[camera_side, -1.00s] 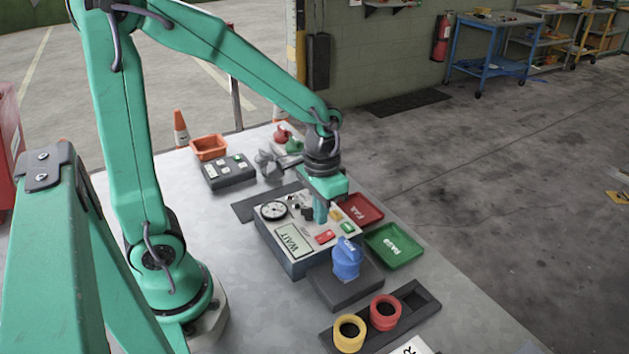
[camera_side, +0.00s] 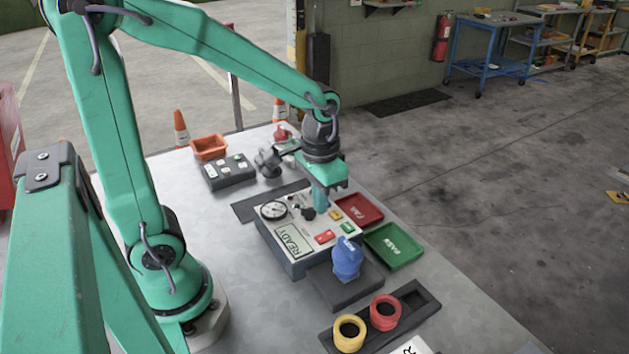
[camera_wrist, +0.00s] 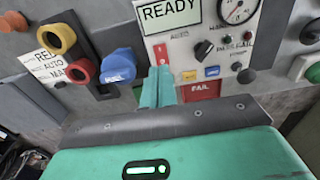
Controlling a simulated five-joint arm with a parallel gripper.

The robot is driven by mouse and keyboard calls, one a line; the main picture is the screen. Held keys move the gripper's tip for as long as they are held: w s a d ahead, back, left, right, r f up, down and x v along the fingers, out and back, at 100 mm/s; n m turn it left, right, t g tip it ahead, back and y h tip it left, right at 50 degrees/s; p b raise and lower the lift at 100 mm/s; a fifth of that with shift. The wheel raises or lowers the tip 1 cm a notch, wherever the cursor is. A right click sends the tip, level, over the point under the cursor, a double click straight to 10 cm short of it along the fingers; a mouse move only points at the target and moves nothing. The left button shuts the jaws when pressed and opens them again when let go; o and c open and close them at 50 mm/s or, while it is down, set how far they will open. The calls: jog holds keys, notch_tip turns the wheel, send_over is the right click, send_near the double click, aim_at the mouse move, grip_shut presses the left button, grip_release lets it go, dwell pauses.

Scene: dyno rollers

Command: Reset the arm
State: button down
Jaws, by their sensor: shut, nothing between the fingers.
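My gripper (camera_side: 320,207) is shut and empty, pointing down above the back part of the test console (camera_side: 298,222). The wrist view shows its teal fingertips (camera_wrist: 158,85) together, in front of the console. The console's display (camera_side: 294,242) reads READY; the gauge (camera_side: 273,210) is at its left. A blue roller (camera_side: 348,257) stands on the dark block in front of the console, clear of my gripper. A red roller (camera_side: 385,312) and a yellow roller (camera_side: 349,333) sit in a black rack (camera_side: 417,301).
A red FAIL tray (camera_side: 370,203) and green PASS tray (camera_side: 408,236) lie right of the console. A dark button box (camera_side: 229,171) and orange bin (camera_side: 209,147) stand at the back left. Bare table lies left of the console.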

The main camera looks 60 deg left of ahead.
jog(key=s+r+t, duration=0.5)
jog(key=s+r, duration=0.2)
jog(key=r, duration=0.3)
jog(key=shift+s+a, duration=0.35)
jog(key=shift+a, duration=0.05)
